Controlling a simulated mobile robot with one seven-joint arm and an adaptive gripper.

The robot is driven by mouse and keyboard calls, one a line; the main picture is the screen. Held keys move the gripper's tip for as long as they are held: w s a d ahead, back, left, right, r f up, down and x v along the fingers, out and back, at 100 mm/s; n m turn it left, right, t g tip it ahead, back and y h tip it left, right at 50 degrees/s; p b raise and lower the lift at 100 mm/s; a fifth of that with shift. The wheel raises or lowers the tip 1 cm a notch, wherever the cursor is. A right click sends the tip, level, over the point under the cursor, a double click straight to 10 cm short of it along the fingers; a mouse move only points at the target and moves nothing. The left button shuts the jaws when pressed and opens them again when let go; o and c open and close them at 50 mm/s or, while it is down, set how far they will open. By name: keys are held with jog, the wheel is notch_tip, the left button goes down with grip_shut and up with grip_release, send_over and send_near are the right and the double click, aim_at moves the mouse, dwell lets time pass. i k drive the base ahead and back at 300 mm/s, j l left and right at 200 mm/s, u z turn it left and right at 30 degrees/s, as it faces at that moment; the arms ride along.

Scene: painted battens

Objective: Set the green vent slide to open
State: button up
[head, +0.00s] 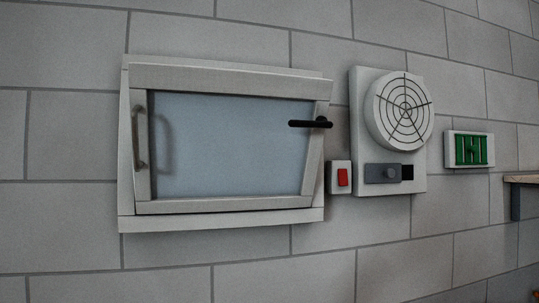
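The green vent slide (468,149) is a small panel in a pale frame on the block wall, at the right of the head view. It has upright green bars with narrow dark gaps and a slanted piece near its middle. It is too small to tell which way it is set. My gripper is not in view.
Left of the vent is a round fan (405,105) with a grey slider (383,173) beneath it. A table edge (522,180) shows at the lower right.

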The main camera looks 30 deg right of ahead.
aim_at(469, 149)
jog(key=z, duration=2.25)
jog(key=i+l+u, duration=0.1)
jog(key=u, duration=0.4)
jog(key=i+l+u, duration=0.1)
jog(key=u, duration=0.35)
jog(key=i+l+u, duration=0.1)
jog(key=l+u, duration=0.4)
jog(key=l, duration=0.25)
jog(key=i+l+u, duration=0.15)
jog(key=l, duration=0.6)
jog(key=l+u, duration=0.15)
jog(key=l, duration=0.65)
